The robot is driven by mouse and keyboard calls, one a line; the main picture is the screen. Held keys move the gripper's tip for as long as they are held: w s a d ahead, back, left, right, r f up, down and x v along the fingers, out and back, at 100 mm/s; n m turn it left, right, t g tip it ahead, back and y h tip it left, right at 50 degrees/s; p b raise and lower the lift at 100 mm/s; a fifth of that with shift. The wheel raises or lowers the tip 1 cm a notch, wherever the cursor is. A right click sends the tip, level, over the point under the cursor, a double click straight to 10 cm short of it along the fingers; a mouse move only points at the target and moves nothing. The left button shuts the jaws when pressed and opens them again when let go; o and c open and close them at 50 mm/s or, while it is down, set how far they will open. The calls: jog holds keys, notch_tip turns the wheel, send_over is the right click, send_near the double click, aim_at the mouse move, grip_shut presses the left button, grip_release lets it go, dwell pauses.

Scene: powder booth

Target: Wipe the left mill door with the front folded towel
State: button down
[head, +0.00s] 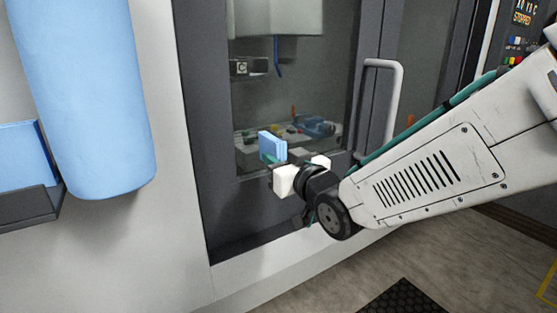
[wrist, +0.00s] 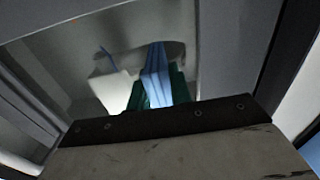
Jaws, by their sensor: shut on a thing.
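The left mill door (head: 197,130) has a dark grey frame around a large glass window, with a pale bar handle (head: 398,105) at its right. My gripper (head: 279,162) is in front of the lower part of the glass, shut on a light blue folded towel (head: 270,145). The towel stands upright at the fingertips, facing the door. In the wrist view the towel (wrist: 156,78) is edge-on between green finger pads (wrist: 178,85), with the glass behind it. I cannot tell whether it touches the glass.
A big light blue roll (head: 85,95) hangs on the pale wall at the left. Beside it, a dark tray (head: 28,205) holds more blue folded material. A control panel (head: 520,40) is at the top right. A black mat (head: 405,300) lies on the floor.

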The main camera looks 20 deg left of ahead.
aim_at(274, 144)
jog(key=shift+x, duration=0.95)
dwell(0.4)
jog(key=shift+d, duration=0.1)
jog(key=shift+w+d+r, duration=0.7)
jog(key=shift+w+d, duration=1.7)
jog(key=shift+w, duration=0.4)
jog(key=shift+s+a, duration=1.25)
jog(key=shift+s, duration=0.2)
jog(key=shift+s+a, duration=1.25)
jog(key=shift+s, duration=0.15)
jog(key=shift+d+r, duration=0.2)
jog(key=shift+r, duration=0.45)
jog(key=shift+w+d, duration=0.55)
jog(key=shift+w, duration=0.25)
jog(key=shift+w+d, duration=0.55)
jog(key=shift+w, duration=0.25)
